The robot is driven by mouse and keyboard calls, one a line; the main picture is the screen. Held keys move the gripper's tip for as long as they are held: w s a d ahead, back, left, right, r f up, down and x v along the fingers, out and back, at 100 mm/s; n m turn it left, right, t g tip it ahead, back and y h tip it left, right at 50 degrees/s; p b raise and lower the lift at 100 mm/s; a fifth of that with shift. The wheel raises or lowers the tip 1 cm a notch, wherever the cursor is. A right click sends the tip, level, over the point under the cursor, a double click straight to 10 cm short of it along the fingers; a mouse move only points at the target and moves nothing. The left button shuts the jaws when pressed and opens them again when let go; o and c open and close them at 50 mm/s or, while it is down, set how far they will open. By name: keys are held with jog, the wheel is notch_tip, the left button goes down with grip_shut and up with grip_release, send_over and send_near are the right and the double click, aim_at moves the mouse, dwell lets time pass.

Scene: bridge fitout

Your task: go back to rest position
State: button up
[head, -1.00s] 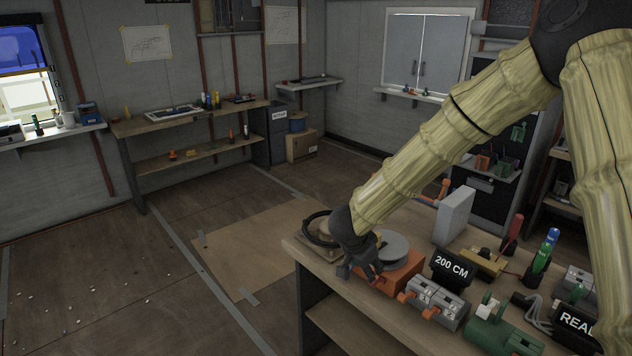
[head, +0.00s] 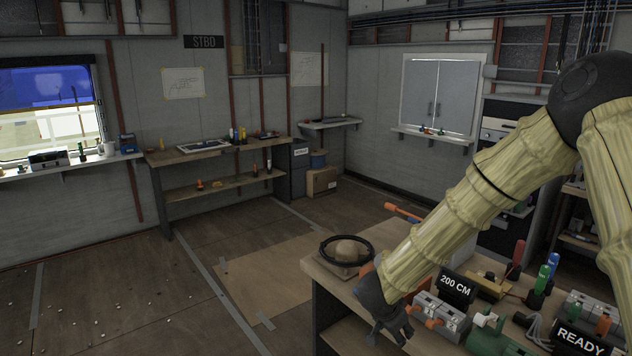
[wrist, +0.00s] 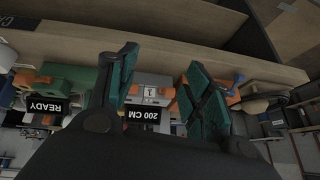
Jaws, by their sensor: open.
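My gripper (head: 390,328) hangs at the front edge of the workbench (head: 335,278) in the head view, at the end of my arm. In the wrist view my gripper (wrist: 160,92) shows two green-padded fingers spread apart with nothing between them. Behind them, apart from the fingers, are the black "200 CM" sign (wrist: 143,118) and a grey block on the bench. The sign also shows in the head view (head: 456,284), to the right of my gripper.
A black ring around a round tan object (head: 347,248) sits at the bench's left corner. A grey device (head: 440,312), a green device (head: 492,335), upright red (head: 518,255) and blue handles and a "READY" sign (head: 580,342) crowd the right. The floor at left is open.

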jog(key=s+d+f+n+y, duration=0.15)
jog(key=s+f+n, duration=0.45)
jog(key=s+f, duration=1.2)
jog(key=s+f+n+g+y, duration=0.1)
jog(key=s+f, duration=0.2)
jog(key=s, duration=0.5)
jog(key=s+f+n+g, duration=0.2)
jog(key=s+f, duration=0.2)
jog(key=s, duration=0.4)
jog(key=s+f+n+g+y+b, duration=0.1)
jog(key=s+f, duration=0.2)
jog(key=s, duration=0.5)
jog(key=shift+s+d+f+n+g+y, duration=0.2)
jog(key=shift+d+f+n+g+y, duration=0.15)
jog(key=shift+d+f+n, duration=0.1)
